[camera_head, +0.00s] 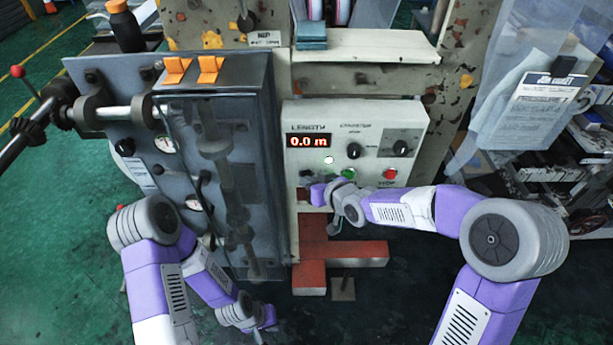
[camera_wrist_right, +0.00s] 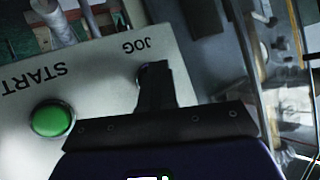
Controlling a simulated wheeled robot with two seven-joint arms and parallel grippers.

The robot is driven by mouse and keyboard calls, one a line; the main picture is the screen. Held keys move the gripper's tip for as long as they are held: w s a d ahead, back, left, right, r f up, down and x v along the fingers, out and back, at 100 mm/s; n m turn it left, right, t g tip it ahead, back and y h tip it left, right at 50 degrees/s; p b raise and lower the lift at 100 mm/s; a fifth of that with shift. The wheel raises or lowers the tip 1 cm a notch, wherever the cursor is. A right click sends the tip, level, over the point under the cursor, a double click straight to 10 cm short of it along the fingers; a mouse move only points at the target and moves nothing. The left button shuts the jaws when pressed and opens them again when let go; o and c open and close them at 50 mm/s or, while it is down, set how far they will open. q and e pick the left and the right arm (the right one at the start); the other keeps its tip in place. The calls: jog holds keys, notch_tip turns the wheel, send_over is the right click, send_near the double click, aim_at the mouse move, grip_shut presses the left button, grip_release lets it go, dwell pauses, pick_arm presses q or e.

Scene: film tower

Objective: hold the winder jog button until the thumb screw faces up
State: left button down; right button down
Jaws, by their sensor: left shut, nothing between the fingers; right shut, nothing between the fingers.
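The jog button (camera_wrist_right: 143,73) sits under the JOG label on the control panel (camera_head: 417,130). In the right wrist view only a dark edge of it shows; the fingers cover the rest. My right gripper (camera_head: 304,193) is shut and empty, at the panel's lower left. In the right wrist view its fingertips (camera_wrist_right: 154,72) lie over the button; I cannot tell whether they touch or press it. My left gripper (camera_head: 262,329) is shut and empty, low near the floor, away from the panel. I cannot make out the thumb screw in either view.
The green START button (camera_wrist_right: 52,119) is close beside the jog button. A red STOP button (camera_head: 390,174) is at the panel's right. The display (camera_head: 308,141) reads 0.0 m. A grey machine cabinet (camera_head: 262,110) stands left of the panel. Red blocks (camera_head: 345,253) lie below it.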

jog(key=shift+s+b, duration=0.55)
jog(key=shift+s, duration=0.35)
jog(key=s+b, duration=0.2)
jog(key=s, duration=0.3)
dwell(0.5)
